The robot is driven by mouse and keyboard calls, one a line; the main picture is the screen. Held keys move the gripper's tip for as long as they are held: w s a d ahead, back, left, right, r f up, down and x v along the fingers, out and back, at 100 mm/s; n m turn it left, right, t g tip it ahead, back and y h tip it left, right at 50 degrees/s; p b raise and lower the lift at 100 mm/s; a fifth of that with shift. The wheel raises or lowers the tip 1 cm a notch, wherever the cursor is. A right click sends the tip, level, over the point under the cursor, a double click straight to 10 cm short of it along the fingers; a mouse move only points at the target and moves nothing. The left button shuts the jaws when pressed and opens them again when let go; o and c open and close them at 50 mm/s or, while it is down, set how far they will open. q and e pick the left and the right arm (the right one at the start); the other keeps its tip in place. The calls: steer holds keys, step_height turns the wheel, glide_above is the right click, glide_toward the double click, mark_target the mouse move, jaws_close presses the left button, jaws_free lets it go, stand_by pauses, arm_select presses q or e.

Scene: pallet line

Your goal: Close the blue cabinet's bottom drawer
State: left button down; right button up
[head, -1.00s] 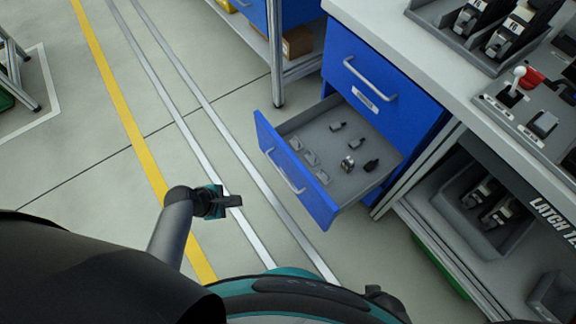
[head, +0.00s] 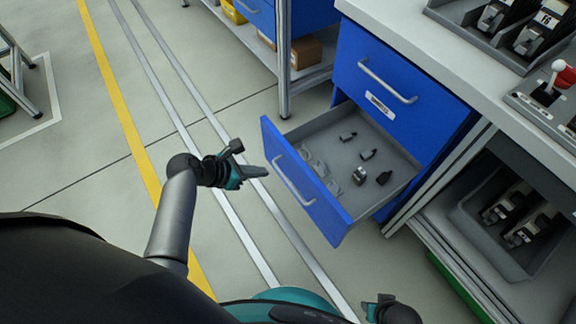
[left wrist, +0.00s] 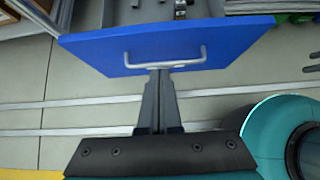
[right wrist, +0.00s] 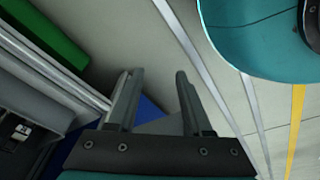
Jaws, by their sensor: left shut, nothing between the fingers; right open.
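The blue cabinet's bottom drawer (head: 310,200) stands pulled open in the head view, with small parts lying inside. Its blue front has a pale bar handle (head: 292,180). My left gripper (head: 262,172) is shut and empty, just in front of the drawer front. In the left wrist view its shut fingers (left wrist: 160,72) point at the handle (left wrist: 165,62) and overlap its middle; I cannot tell whether they touch. The top drawer (head: 385,85) is closed. My right gripper (right wrist: 157,75) is open and empty in the right wrist view, low beside the bench.
A grey bench with black trays (head: 480,20) stands right of the cabinet. Its lower shelf holds a grey bin (head: 475,225). A metal shelf post (head: 285,60) rises left of the cabinet.

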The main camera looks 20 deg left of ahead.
mark_target(297, 165)
arm_select(q)
steer(key=shift+w+d+f+b, duration=0.9)
steer(key=shift+w+b, duration=0.15)
steer(key=shift+w, duration=0.15)
steer(key=shift+w+d+f+b, duration=0.75)
steer(key=shift+w+d+b, duration=0.2)
steer(key=shift+w+b, duration=0.2)
steer(key=shift+w+d+f+b, duration=0.9)
steer(key=shift+w+b, duration=0.1)
steer(key=shift+w, duration=0.2)
arm_select(e)
steer(key=w+a+r, duration=0.1)
steer(key=w+r, duration=0.1)
steer(key=r, duration=0.4)
steer(key=w+a+r+t, duration=0.1)
steer(key=w+r, duration=0.2)
steer(key=r, duration=0.3)
steer(key=shift+w+a+r+t, duration=0.15)
steer(key=shift+w+r+t, duration=0.15)
steer(key=shift+r, duration=0.1)
